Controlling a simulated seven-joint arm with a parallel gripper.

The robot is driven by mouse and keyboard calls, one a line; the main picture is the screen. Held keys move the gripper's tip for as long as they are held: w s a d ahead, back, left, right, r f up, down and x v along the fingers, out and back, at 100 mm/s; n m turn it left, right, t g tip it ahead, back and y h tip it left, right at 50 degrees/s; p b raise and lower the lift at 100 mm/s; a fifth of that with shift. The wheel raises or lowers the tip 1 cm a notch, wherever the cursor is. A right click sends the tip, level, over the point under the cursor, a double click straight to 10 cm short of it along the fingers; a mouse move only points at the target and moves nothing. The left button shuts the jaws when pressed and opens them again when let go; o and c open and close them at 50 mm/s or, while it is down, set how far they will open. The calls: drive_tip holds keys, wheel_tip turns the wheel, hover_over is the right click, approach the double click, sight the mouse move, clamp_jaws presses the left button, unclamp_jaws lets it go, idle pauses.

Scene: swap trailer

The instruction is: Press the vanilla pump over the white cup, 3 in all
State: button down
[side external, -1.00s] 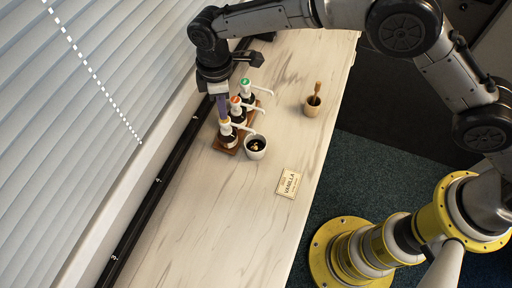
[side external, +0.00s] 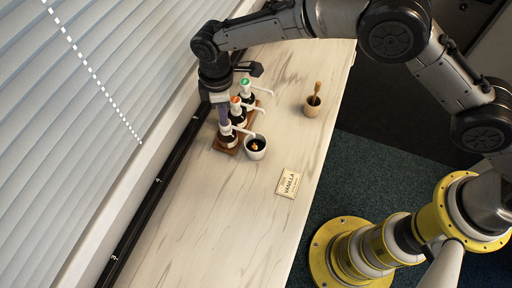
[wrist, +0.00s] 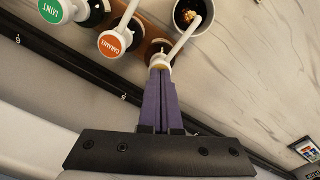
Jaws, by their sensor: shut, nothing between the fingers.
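The vanilla pump bottle (side external: 228,138) is the nearest of three in a row in the side view. My gripper (side external: 225,122) is shut and empty, pointing down with its purple fingertips on the vanilla pump's head. In the wrist view the fingertips (wrist: 160,76) touch the pump head (wrist: 160,62), which they partly hide. Its white spout (wrist: 182,40) reaches over the white cup (side external: 255,156). The cup stands upright beside the bottle, with dark contents and a pale, golden patch inside; it also shows in the wrist view (wrist: 177,20).
The caramel pump (wrist: 112,44) and green-topped mint pump (wrist: 52,10) stand beside vanilla on a wooden rack (side external: 219,147). A vanilla card (side external: 289,183) lies on the counter. A wooden pot with a stick (side external: 311,110) stands to the right. The near counter is clear.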

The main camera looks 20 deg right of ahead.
drive_tip(key=shift+f, duration=0.15)
drive_tip(key=shift+r, duration=1.5)
drive_tip(key=shift+f, duration=0.2)
drive_tip(key=shift+f, duration=1.35)
drive_tip(key=shift+r, duration=1.55)
drive_tip(key=shift+r, duration=0.1)
wheel_tip(320, 180, up, 6)
drive_tip(key=shift+f, duration=0.1)
